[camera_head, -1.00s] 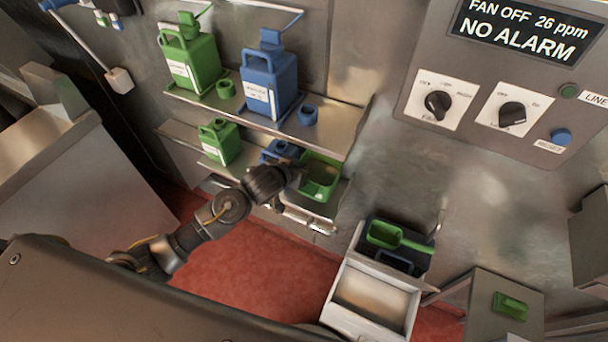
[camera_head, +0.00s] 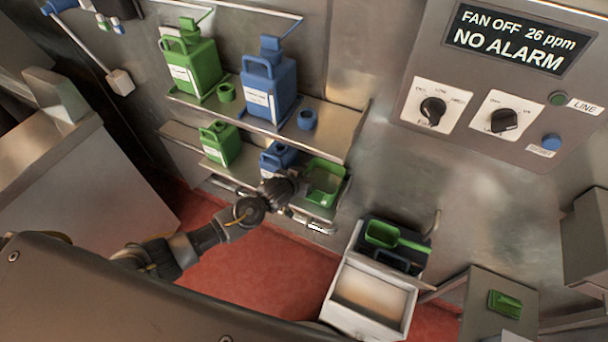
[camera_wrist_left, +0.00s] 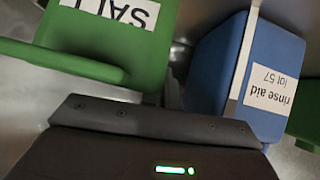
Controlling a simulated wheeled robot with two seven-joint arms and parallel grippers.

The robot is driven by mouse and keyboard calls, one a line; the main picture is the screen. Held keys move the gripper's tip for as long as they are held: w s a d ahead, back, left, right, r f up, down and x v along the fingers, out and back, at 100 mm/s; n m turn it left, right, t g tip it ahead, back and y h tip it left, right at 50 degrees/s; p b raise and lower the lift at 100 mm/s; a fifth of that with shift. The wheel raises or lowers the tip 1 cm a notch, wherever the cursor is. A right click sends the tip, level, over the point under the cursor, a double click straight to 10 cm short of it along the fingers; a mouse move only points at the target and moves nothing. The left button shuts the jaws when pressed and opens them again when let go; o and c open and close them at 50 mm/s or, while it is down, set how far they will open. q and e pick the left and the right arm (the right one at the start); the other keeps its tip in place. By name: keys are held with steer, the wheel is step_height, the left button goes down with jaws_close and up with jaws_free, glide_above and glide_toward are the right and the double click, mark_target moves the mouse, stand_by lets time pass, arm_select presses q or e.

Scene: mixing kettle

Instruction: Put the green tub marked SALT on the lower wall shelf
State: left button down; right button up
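The green tub (camera_head: 325,184) is at the right end of the lower wall shelf (camera_head: 180,138) in the head view, open side up. It appears to rest on the shelf. Its SALT label shows upside down in the left wrist view, on the tub's green wall (camera_wrist_left: 152,50). My left gripper (camera_head: 296,182) is beside the tub's left side, very close to it. Its fingertips are hidden in both views, so I cannot tell whether it is open or whether it touches the tub. My right gripper is not in view.
A blue rinse aid jug (camera_wrist_left: 262,75) stands right beside the tub, also seen in the head view (camera_head: 277,157). A green jug (camera_head: 220,144) stands further left.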

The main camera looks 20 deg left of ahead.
arm_select(q)
steer(key=shift+f, duration=0.1)
steer(key=c, duration=1.7)
jaws_free()
steer(key=shift+s, duration=0.1)
steer(key=b+v, duration=0.2)
steer(key=v, duration=1)
